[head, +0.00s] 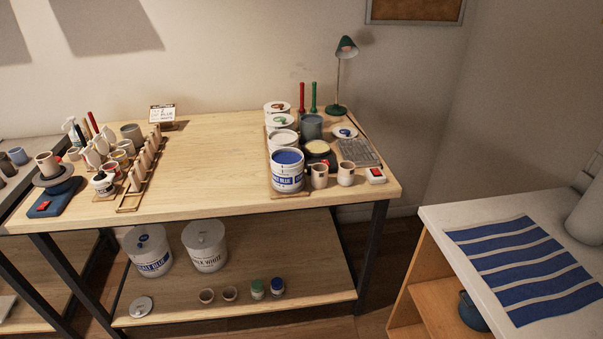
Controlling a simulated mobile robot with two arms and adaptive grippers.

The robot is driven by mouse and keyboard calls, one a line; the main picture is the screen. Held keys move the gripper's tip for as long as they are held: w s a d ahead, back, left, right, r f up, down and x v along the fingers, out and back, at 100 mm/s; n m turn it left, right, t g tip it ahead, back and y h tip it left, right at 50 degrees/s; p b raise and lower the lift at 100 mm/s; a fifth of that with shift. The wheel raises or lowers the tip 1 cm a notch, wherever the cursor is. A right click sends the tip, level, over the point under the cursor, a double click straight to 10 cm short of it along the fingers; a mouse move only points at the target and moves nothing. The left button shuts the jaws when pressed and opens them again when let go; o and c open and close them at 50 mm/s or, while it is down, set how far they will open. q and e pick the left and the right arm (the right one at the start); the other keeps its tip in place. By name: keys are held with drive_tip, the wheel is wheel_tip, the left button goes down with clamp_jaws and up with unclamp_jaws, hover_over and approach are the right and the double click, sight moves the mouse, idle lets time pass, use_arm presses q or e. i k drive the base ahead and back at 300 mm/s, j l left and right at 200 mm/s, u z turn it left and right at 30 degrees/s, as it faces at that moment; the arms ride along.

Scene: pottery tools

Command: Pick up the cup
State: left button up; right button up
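Several cup-like vessels are in the head view, and I cannot tell which one the task means. Two small beige cups stand upright at the front right of the wooden table: one cup (319,176) beside the blue paint bucket and another cup (346,174) to its right. A brownish cup (47,164) sits on a dark round wheel at the table's left end. Neither of my grippers is in view.
The wooden table (215,160) is clear in its middle. A blue paint bucket (287,172) and other pots crowd its right side. A tool rack (135,190) stands left. A white counter (465,260) with a blue-striped cloth (525,262) is at right.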

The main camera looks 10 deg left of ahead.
sight(346, 174)
drive_tip(key=i+j+z, duration=0.1)
drive_tip(key=j, duration=0.2)
drive_tip(key=i+j, duration=0.25)
drive_tip(key=i+j+z, duration=0.15)
drive_tip(key=j, duration=0.25)
drive_tip(key=i+j, duration=0.15)
drive_tip(key=j, duration=0.2)
drive_tip(key=i+j+z, duration=0.15)
drive_tip(key=j, duration=0.2)
